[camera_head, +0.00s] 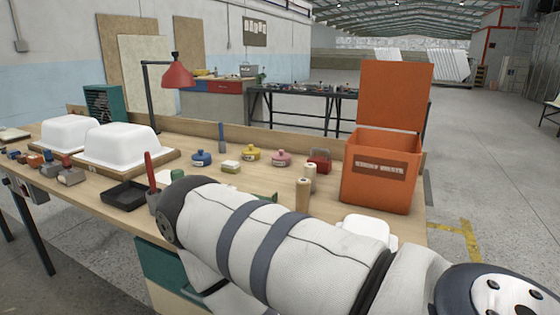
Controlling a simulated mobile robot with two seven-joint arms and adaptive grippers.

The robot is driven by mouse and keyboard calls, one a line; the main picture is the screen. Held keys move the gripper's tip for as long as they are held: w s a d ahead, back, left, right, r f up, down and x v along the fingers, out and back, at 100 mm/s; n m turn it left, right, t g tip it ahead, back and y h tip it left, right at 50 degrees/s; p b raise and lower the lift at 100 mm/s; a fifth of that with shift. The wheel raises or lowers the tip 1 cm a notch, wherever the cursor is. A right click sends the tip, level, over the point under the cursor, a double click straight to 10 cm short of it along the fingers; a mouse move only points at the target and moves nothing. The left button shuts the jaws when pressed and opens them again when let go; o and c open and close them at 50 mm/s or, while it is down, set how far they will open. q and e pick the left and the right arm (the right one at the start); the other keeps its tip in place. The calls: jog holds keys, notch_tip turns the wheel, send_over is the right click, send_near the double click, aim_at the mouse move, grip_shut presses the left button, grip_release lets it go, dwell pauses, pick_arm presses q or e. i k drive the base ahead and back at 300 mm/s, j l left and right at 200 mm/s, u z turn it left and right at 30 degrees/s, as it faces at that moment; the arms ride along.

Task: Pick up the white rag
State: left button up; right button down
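A white, flat, rounded item (368,228) lies on the workbench in front of the orange bin, and it may be the white rag. My arm in the foreground covers part of it, so I cannot tell for sure what it is. Neither of my grippers shows in the head view. A large white arm of mine with dark bands crosses the lower middle and right of the picture.
The wooden workbench (210,182) holds two white tub shells (118,144), a red lamp (178,75), a black tray (125,194), several coloured pots and wooden rollers (303,194). An orange bin (380,178) with its lid raised stands at the right end.

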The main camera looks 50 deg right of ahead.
aim_at(230, 167)
jog(key=i+z, duration=0.15)
jog(key=z, duration=0.3)
jog(key=i+z, duration=0.15)
jog(key=z, duration=0.3)
jog(key=i+z, duration=0.1)
jog(key=z, duration=0.35)
jog(key=i+j+z, duration=0.1)
jog(key=z, duration=0.35)
jog(key=i+j+z, duration=0.15)
jog(key=z, duration=0.3)
